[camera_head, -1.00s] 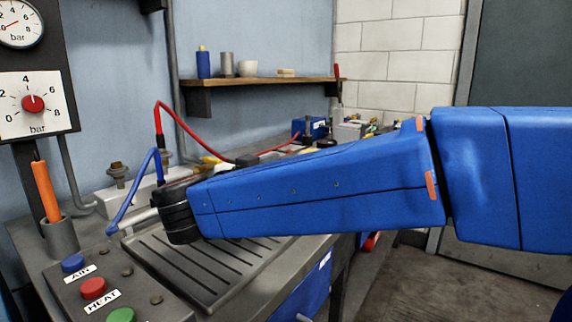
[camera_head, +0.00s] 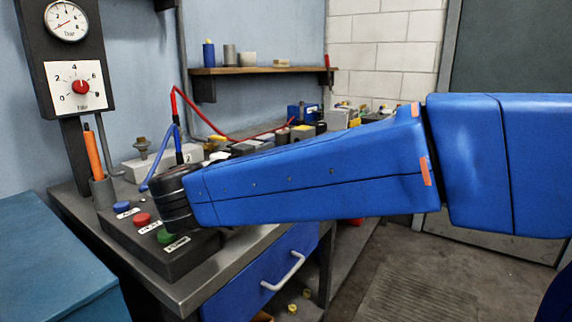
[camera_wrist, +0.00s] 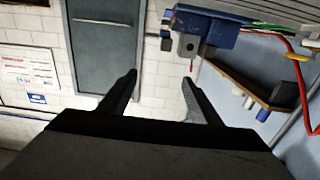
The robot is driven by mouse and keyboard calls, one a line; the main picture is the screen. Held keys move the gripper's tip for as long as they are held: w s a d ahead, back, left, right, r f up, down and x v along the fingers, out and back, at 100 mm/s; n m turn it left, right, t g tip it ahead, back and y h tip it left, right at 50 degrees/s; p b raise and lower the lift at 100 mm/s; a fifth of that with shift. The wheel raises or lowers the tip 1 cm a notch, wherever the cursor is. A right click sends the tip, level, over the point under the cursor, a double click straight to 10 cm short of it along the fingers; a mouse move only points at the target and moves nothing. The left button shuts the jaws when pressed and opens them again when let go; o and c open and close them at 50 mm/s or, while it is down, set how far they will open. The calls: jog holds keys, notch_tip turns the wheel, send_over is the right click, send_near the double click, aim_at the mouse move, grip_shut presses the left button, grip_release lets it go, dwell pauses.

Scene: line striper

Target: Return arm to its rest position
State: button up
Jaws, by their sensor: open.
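My blue arm crosses the head view from the right edge to the workbench (camera_head: 190,287). Its dark wrist end is in front of the button box, and the fingers are hidden in that view. In the wrist view my gripper (camera_wrist: 160,92) is open, with two dark fingers apart and nothing between them. A grey door (camera_wrist: 105,45) and white block wall lie beyond the fingers.
A button box (camera_head: 165,250) with blue, red and green buttons sits at the bench's near corner. A pressure gauge panel (camera_head: 45,75) stands at the left. An orange-handled tool (camera_head: 92,155) stands in a cup. A shelf (camera_head: 262,71) hangs behind. Open floor (camera_head: 410,285) lies right of the bench.

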jog(key=w+d+r+n+t+y, duration=0.4)
jog(key=w+d+r+y, duration=0.15)
jog(key=w+y, duration=0.35)
jog(key=s+d+f+n+g, duration=0.1)
jog(key=s+d+f+g, duration=0.3)
jog(key=s+d+f, duration=0.4)
jog(key=s+d+f+g, duration=0.5)
jog(key=s+d+f, duration=0.3)
jog(key=s+f, duration=0.5)
jog(key=s+d+f+n+g, duration=0.1)
jog(key=s+d+f+g, duration=0.4)
jog(key=s+d+f, duration=0.4)
notch_tip(320, 180, down, 4)
jog(key=shift+s+r+n+y, duration=0.3)
jog(key=shift+s+y, duration=0.1)
jog(key=shift+s, duration=0.7)
